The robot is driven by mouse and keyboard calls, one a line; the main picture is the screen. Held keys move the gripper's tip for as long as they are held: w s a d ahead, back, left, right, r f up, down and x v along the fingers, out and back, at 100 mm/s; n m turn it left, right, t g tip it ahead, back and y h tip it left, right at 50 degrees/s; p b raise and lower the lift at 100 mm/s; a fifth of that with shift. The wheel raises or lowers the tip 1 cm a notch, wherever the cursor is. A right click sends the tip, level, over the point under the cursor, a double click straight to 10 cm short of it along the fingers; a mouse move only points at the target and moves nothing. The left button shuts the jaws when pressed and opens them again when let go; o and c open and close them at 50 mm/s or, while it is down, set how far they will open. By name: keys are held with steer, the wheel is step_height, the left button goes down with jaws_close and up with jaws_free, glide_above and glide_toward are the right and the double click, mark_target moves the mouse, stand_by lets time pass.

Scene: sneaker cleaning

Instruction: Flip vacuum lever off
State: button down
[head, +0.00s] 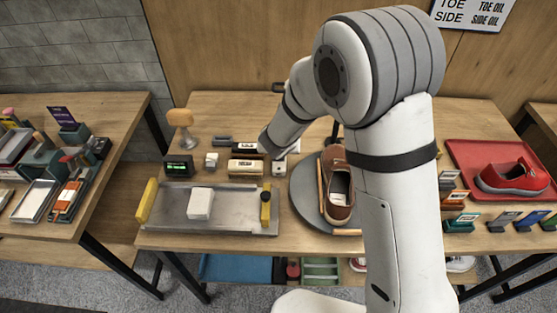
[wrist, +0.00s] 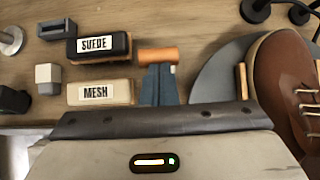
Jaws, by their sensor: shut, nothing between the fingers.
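My gripper shows in the wrist view as two slate-blue fingers (wrist: 159,68) pressed together, with nothing between them. An orange cylinder (wrist: 158,55) lies right at the fingertips; it looks like a lever grip, but I cannot tell if the fingers touch it. In the head view my pale gripper body (head: 279,166) is between the label blocks and the round grey turntable, and hides what lies under it. A grey metal tray (head: 170,211) in front has a yellow-and-black piece (head: 265,208) at its right end.
A SUEDE block (wrist: 97,46) and a MESH block (wrist: 98,93) lie left of the fingers. A brown shoe (head: 339,190) stands on the turntable (head: 302,195) to the right. A red shoe (head: 513,177) sits on a red tray (head: 466,152). My arm covers the table's middle right.

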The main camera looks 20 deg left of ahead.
steer(key=shift+w+a+r+p, duration=0.1)
steer(key=shift+w+a+p, duration=0.05)
steer(key=shift+w, duration=0.55)
steer(key=shift+w+a+r+p, duration=0.1)
steer(key=shift+w+a+p, duration=0.1)
steer(key=shift+w, duration=0.55)
steer(key=shift+w+a+r+p, duration=0.1)
steer(key=shift+w+a, duration=0.05)
steer(key=shift+w, duration=0.55)
steer(key=s+d+r+p, duration=0.1)
steer(key=s+r+p, duration=0.4)
steer(key=r, duration=0.7)
steer(key=shift+d, duration=0.15)
